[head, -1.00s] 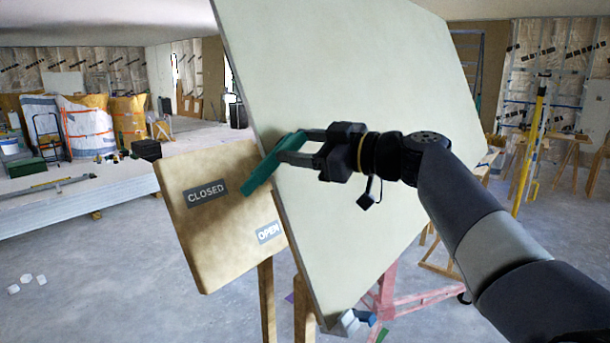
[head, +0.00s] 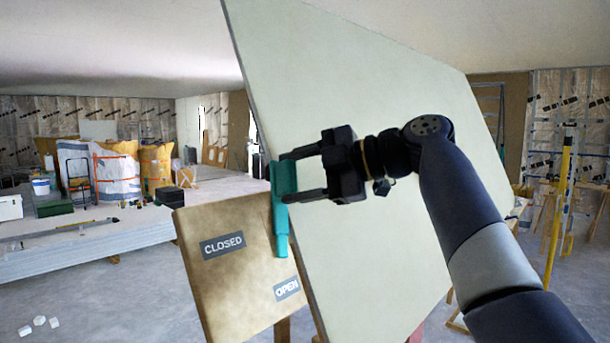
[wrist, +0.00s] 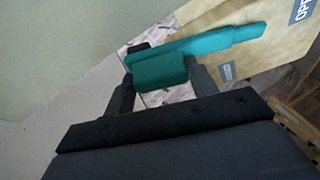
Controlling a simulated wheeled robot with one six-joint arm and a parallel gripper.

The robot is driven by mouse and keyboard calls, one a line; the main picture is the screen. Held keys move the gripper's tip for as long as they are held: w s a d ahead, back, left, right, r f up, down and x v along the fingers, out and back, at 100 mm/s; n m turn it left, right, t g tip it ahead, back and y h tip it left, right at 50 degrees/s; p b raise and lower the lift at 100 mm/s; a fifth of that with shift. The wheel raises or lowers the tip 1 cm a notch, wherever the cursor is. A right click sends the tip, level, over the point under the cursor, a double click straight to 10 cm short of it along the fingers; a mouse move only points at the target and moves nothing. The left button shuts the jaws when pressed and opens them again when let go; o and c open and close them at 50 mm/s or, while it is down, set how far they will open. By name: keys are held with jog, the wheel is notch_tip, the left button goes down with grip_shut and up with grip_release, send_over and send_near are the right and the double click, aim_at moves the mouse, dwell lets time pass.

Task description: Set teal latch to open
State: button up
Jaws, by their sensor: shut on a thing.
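The teal latch (head: 280,205) stands nearly upright at the left edge of the pale panel (head: 380,150), its narrow end pointing down towards the OPEN label (head: 287,289). The CLOSED label (head: 223,245) is to its left on the wooden board (head: 240,300). My gripper (head: 284,175) reaches in from the right and is shut on the latch's upper part. In the wrist view the teal latch (wrist: 205,43) has a thick block between the fingers (wrist: 150,80), and its long arm runs right towards the partly cropped OPEN label (wrist: 299,10). The fingers partly hide the latch.
The large tilted panel fills the middle, close behind my gripper. A low stack of sheets (head: 90,250) with bags and tools stands at the left. A yellow level pole (head: 563,190) stands at the right. Small white blocks (head: 40,322) lie on the floor.

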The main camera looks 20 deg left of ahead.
jog(key=shift+s+a+r+n+h, duration=0.15)
jog(key=shift+s+a+n+h, duration=0.25)
jog(key=shift+n, duration=0.4)
jog(key=shift+d, duration=0.1)
jog(key=o, duration=1.4)
jog(key=shift+s, duration=0.1)
jog(key=shift+d, duration=0.1)
jog(key=p+v, duration=0.1)
jog(key=v, duration=0.9)
jog(key=shift+d, duration=0.3)
